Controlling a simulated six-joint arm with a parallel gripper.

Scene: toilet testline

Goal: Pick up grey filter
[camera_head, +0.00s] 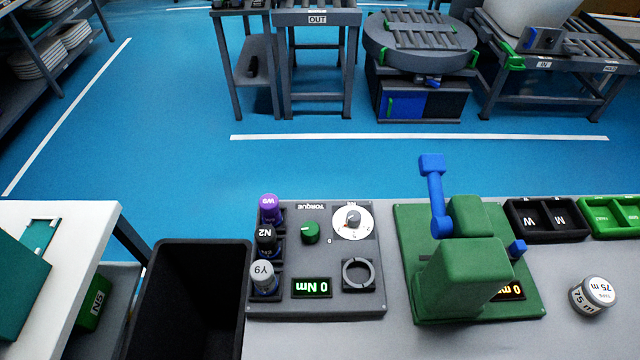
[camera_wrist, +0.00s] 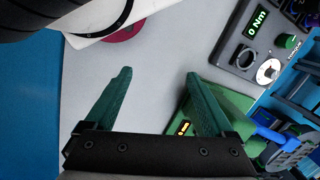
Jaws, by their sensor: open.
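A grey canister marked Y9 (camera_head: 263,277), which looks like the grey filter, stands in the front slot of a rack on the left of the torque panel (camera_head: 335,212) in the head view. A black canister marked N2 (camera_head: 266,240) and a purple one marked W9 (camera_head: 269,208) stand in line behind it. My gripper (camera_wrist: 158,74) shows only in the wrist view, its two green fingers apart with nothing between them, over bare grey tabletop. I cannot make out the grey filter in the wrist view.
A black bin (camera_head: 190,300) stands left of the torque panel. A green fixture (camera_head: 465,275) with a raised blue lever (camera_head: 435,195) stands right of it. A white-grey roll marked 75 m (camera_head: 593,295) and black trays (camera_head: 545,218) are farther right.

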